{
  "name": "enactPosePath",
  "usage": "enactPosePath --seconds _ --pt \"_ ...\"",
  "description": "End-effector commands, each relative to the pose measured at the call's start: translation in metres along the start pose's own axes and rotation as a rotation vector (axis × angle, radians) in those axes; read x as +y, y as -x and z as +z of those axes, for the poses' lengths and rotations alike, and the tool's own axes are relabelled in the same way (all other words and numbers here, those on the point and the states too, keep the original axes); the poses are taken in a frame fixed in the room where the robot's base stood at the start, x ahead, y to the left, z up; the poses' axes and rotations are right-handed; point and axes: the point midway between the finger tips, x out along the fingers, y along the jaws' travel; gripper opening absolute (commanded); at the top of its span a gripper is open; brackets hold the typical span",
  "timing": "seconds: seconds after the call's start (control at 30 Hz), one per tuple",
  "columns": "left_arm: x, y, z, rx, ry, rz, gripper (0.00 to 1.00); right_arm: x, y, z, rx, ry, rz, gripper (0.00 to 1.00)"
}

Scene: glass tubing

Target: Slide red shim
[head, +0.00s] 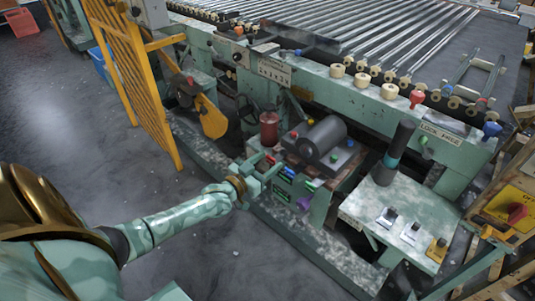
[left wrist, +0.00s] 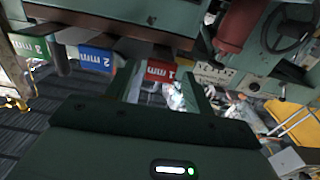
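The red shim (left wrist: 160,72), marked 1 mm, shows in the left wrist view at the front edge of the machine. It also shows in the head view as a small red block (head: 270,159). My left gripper (head: 262,170) is right at it. In the left wrist view the two fingers of the gripper (left wrist: 163,90) stand apart, one on each side of the red shim. I see narrow gaps beside the shim; whether a finger touches it I cannot tell. My right gripper is in neither view.
A blue shim (left wrist: 95,61) marked 2 mm and a green one (left wrist: 31,46) marked 3 mm sit beside the red one. A red cylinder (head: 269,130) and a dark motor (head: 322,138) stand close by. A yellow fence (head: 130,70) stands left. The floor in front is clear.

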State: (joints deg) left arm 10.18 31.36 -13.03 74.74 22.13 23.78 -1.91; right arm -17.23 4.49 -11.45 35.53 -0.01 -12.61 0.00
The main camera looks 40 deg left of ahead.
Motion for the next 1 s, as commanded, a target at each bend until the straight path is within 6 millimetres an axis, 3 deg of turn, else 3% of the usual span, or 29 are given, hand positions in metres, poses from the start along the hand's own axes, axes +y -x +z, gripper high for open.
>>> enactPosePath --seconds 0.37,0.57,0.8,1.0 --pt "0.000 0.005 -0.003 0.004 0.000 -0.001 0.55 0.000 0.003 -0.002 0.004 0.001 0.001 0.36" --pt "0.000 0.046 -0.006 0.003 0.001 -0.001 0.55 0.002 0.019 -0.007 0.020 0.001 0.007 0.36" --pt "-0.001 0.112 -0.005 0.001 0.000 -0.001 0.55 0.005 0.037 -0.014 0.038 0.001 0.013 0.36" --pt "-0.001 0.150 -0.002 0.002 0.000 -0.002 0.55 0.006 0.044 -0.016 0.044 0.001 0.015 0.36"
